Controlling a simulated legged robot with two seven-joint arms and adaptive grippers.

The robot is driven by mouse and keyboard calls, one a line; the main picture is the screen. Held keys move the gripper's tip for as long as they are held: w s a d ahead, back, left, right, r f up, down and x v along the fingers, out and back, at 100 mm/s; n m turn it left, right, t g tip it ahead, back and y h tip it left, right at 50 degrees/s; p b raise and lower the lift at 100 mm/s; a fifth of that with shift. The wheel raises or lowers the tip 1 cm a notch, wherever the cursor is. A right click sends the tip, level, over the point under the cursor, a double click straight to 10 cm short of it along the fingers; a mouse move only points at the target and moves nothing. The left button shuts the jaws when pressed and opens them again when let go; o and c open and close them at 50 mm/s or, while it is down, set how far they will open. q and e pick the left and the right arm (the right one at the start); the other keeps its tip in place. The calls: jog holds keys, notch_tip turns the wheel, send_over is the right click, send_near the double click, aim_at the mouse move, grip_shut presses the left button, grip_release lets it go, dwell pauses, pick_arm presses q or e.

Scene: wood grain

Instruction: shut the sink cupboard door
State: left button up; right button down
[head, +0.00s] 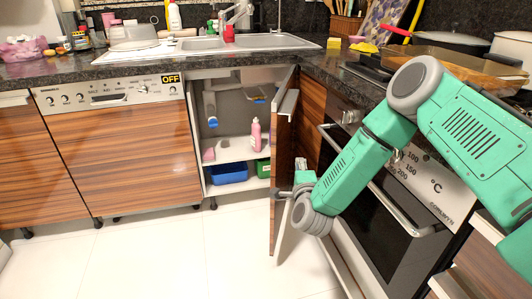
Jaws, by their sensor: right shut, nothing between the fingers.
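The sink cupboard (228,110) stands open under the sink, its inside in view. Its door (284,150), a tall wood-grain panel, stands out from the right side of the opening into the room. My right gripper (284,194) is at the lower half of the door, close to its edge. It is shut with nothing in it; I cannot tell whether it touches the door. My left gripper is out of view.
Inside the cupboard are a pink bottle (256,134), a blue bin (227,173) and a green box (263,168). The oven (400,235) stands close on the right, beneath my right arm. The dishwasher (124,150) is on the left. The white floor (160,255) in front is clear.

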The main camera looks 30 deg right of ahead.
jog(key=w+d+b, duration=0.1)
jog(key=w+b, duration=0.3)
jog(key=w, duration=0.6)
jog(key=shift+w, duration=0.4)
